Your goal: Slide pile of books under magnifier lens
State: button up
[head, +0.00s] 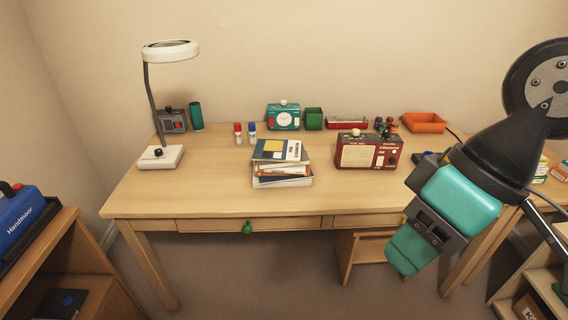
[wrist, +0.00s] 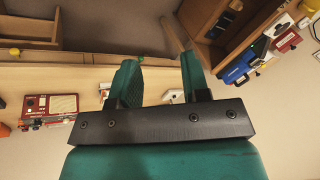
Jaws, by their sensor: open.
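The pile of books (head: 282,166) lies near the middle of the desk, several books stacked unevenly. The magnifier lens (head: 171,50) is a white ring head on a bent grey stem. Its white base (head: 161,158) stands on the left of the desk, left of the books. My gripper (head: 407,248) hangs in front of the desk's right part, pointing down and well apart from the books. In the wrist view my gripper (wrist: 158,82) shows two teal fingers spread apart with nothing held between them.
A red radio (head: 368,151) stands right of the books. The desk (head: 215,185) is clear between lamp base and books.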

aim_at(277, 162)
jog(key=i, duration=0.9)
jog(key=u, duration=0.7)
jog(key=i, duration=0.65)
jog(key=u, duration=0.35)
